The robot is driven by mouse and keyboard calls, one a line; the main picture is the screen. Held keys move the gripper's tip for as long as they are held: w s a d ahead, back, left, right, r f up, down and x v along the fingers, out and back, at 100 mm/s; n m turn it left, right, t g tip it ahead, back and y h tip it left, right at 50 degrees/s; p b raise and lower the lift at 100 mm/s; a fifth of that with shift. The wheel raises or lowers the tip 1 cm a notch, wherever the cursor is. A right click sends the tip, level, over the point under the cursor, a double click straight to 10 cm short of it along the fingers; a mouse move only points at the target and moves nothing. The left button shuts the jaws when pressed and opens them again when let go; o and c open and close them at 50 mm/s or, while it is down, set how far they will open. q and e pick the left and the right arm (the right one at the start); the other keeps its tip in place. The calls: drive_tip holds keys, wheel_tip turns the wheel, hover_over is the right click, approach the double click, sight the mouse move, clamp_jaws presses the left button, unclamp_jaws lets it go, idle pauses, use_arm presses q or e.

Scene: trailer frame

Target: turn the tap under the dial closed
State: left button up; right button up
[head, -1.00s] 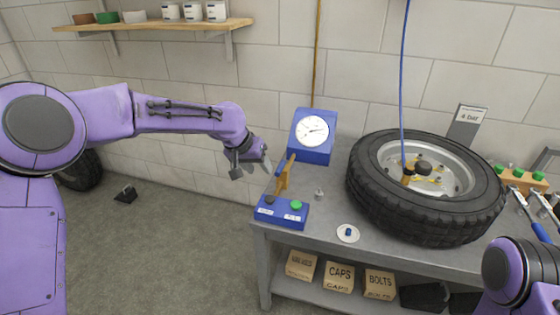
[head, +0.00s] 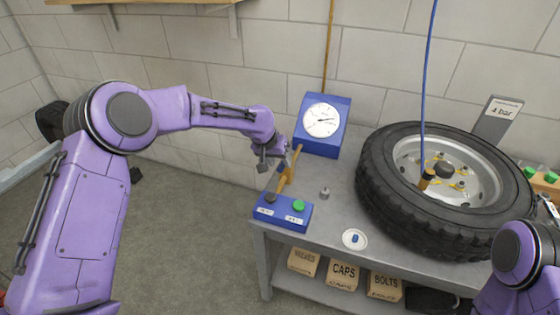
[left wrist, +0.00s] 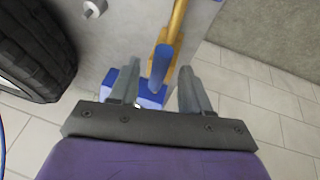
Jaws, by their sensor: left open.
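The dial (head: 322,120) is a white round gauge on a blue housing at the back left of the bench. Below and left of it, a brass pipe (head: 289,170) runs down towards a blue box with buttons. The tap's blue lever is mostly hidden by my left gripper (head: 272,160) in the head view. In the left wrist view the blue lever (left wrist: 162,64) shows beside the brass pipe (left wrist: 178,20). My left gripper (left wrist: 158,88) is open, with the lever showing between its fingers; I cannot tell whether they touch it. My right gripper is out of view.
The blue button box (head: 283,212) sits at the bench's front left corner. A small grey fitting (head: 325,193) and a white dish (head: 354,239) stand nearby. A large tyre (head: 380,195) fills the bench's right, with a blue hose (head: 426,80) above it.

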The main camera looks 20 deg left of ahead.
use_arm(q)
drive_tip(key=shift+w+f, duration=0.15)
drive_tip(key=shift+f, duration=0.35)
drive_tip(key=shift+d, duration=0.1)
clamp_jaws()
